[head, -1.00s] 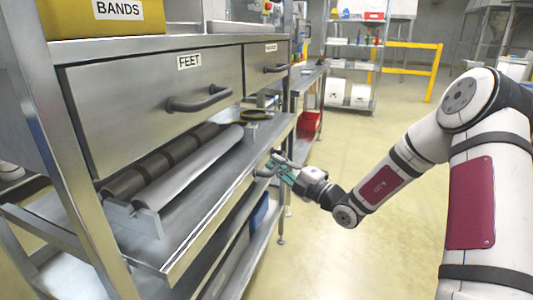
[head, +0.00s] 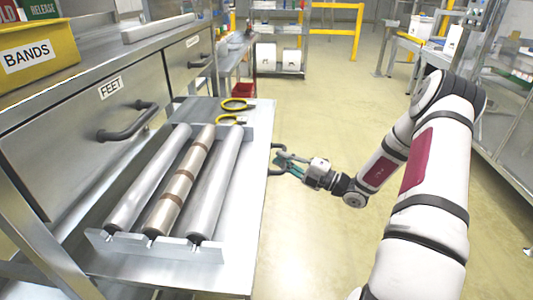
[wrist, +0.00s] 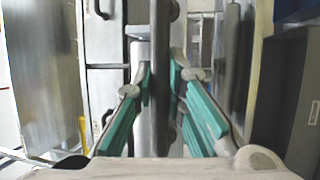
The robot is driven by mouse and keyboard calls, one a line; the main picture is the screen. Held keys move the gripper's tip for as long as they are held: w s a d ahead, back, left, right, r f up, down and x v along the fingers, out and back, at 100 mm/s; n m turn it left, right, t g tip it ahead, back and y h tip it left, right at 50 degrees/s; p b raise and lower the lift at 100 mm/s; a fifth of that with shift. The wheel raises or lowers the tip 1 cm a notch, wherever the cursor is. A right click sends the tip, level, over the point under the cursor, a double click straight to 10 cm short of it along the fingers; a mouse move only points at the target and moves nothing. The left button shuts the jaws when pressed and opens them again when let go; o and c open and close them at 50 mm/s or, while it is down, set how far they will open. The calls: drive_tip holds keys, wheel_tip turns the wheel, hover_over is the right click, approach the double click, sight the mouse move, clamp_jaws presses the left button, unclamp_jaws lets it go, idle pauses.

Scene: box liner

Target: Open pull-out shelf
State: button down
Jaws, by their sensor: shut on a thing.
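The pull-out shelf (head: 257,170) is a flat metal tray that sticks out from under the drawers in the head view. Its dark handle (head: 276,147) is on its right edge. My gripper (head: 282,161) is at this handle. In the wrist view the teal fingers of my gripper (wrist: 159,80) stand on both sides of the grey handle bar (wrist: 160,110) and are shut on it. Part of the handle is hidden behind the fingers in the head view.
Three long rollers (head: 180,180) lie on the shelf in a notched metal holder (head: 140,246). Yellow-and-black rings (head: 236,104) lie behind them. The FEET drawer (head: 75,130) above is shut. Open floor (head: 315,230) lies to the right; benches stand further right.

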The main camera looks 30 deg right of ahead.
drive_tip(key=shift+s+d, duration=0.65)
drive_tip(key=shift+d, duration=0.25)
drive_tip(key=c, duration=1.6)
unclamp_jaws()
drive_tip(key=v, duration=1.2)
